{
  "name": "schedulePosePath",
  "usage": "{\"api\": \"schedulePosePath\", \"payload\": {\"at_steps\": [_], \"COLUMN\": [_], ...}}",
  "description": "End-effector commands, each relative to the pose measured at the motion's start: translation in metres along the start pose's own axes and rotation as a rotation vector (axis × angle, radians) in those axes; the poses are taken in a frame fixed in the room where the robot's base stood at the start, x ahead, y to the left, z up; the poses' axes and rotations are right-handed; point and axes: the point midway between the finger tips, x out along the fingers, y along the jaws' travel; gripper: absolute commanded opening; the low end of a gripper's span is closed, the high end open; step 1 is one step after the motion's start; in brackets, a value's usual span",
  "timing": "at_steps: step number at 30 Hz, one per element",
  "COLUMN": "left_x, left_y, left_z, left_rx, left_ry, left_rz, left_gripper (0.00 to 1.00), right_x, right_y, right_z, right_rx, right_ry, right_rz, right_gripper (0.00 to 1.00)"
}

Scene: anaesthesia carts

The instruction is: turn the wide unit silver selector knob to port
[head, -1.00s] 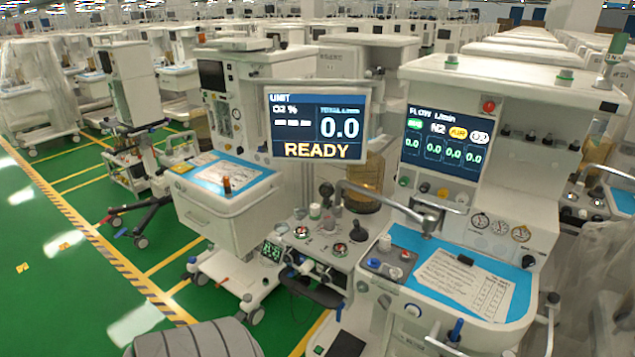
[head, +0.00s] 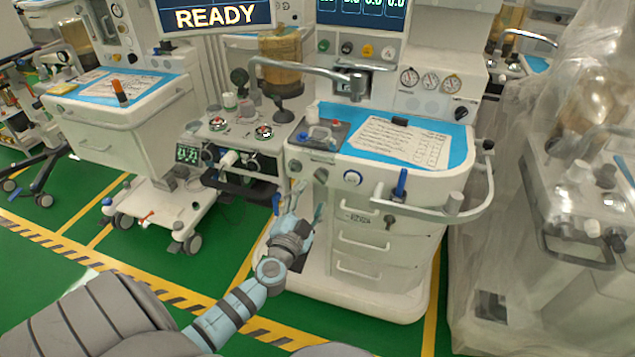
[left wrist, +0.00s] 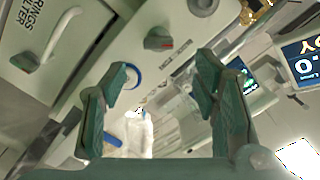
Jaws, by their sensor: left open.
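The wide unit (head: 425,235) stands right of centre in the head view, with drawers under a blue worktop. My left gripper (head: 307,207) is open and empty, just below the knob in the head view. Its fingers (left wrist: 163,70) are spread and apart from the knob. My right gripper is not visible.
A black handle (head: 240,187) juts from the neighbouring unit, left of my gripper. A white rail (head: 450,212) with a blue lever (head: 401,183) curves around the wide unit's front right. A plastic-draped machine (head: 580,200) stands right. Green floor is open at front left.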

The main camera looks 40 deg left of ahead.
Motion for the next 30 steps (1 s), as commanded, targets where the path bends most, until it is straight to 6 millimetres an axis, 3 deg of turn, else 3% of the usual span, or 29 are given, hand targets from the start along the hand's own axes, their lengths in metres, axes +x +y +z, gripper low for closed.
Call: {"api": "schedulePosePath", "payload": {"at_steps": [3, 9, 20, 27, 29, 30], "left_x": [0.035, 0.072, 0.080, 0.080, 0.080, 0.081], "left_y": [0.000, 0.002, 0.001, 0.001, 0.001, -0.002], "left_z": [0.001, 0.002, 0.001, 0.001, 0.002, 0.004], "left_rx": [0.000, 0.000, 0.000, 0.000, 0.000, 0.001], "left_ry": [-0.001, -0.001, -0.002, -0.003, -0.003, -0.003], "left_rz": [-0.002, 0.000, 0.002, 0.002, 0.002, 0.002], "left_gripper": [0.55, 0.55, 0.55, 0.17, 0.07, 0.07], "right_x": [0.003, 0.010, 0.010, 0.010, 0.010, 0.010], "right_y": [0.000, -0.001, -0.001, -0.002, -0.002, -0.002], "right_z": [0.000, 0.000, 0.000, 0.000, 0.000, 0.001], "right_rx": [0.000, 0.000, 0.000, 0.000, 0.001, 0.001], "right_ry": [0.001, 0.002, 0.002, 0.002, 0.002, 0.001], "right_rz": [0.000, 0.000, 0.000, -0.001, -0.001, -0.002], "right_gripper": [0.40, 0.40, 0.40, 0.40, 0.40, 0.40]}}
